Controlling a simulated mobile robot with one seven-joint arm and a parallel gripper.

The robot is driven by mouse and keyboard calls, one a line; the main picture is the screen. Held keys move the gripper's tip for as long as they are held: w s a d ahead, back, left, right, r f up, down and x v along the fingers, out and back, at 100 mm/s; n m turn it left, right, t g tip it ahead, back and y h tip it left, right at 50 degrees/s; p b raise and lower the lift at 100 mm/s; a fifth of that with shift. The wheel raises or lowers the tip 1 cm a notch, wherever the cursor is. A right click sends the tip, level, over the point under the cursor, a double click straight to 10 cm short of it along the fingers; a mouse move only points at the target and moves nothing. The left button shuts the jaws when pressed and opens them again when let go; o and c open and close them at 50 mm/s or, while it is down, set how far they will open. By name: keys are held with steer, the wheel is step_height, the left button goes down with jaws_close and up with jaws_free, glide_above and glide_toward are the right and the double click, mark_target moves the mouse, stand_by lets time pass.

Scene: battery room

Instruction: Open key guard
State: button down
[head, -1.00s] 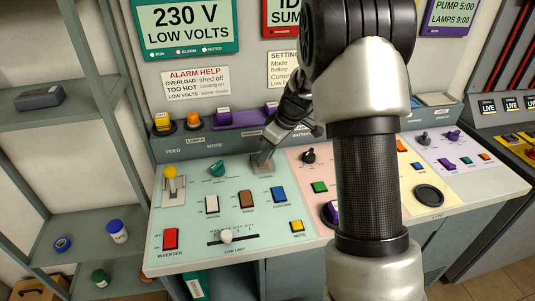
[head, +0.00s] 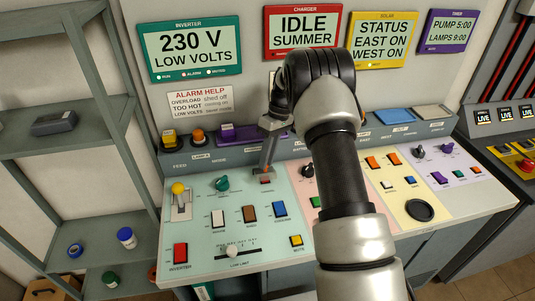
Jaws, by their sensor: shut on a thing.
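The key guard is a small piece on the pale green inverter section of the sloped console. It is mostly hidden by my fingertips and too small to make out clearly. My gripper (head: 265,172) points down at it, with its narrow fingers shut on it. A small red patch (head: 267,181) shows just below the fingertips. My arm comes in from the lower right and covers part of the pink section.
A yellow-knobbed lever (head: 178,188) and a teal knob (head: 222,183) stand left of my gripper. A purple block (head: 240,133) sits on the ledge behind. Grey shelves (head: 65,148) stand at left.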

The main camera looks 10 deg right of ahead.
steer(key=shift+w+r+g+p, duration=0.2)
steer(key=shift+w+g+p, duration=0.1)
steer(key=shift+w+g, duration=0.5)
steer(key=shift+w+r+g, duration=0.1)
steer(key=shift+w+g, duration=0.05)
steer(key=shift+g, duration=0.25)
steer(key=c, duration=1.6)
jaws_free()
step_height(320, 180, up, 10)
steer(key=shift+c, duration=0.3)
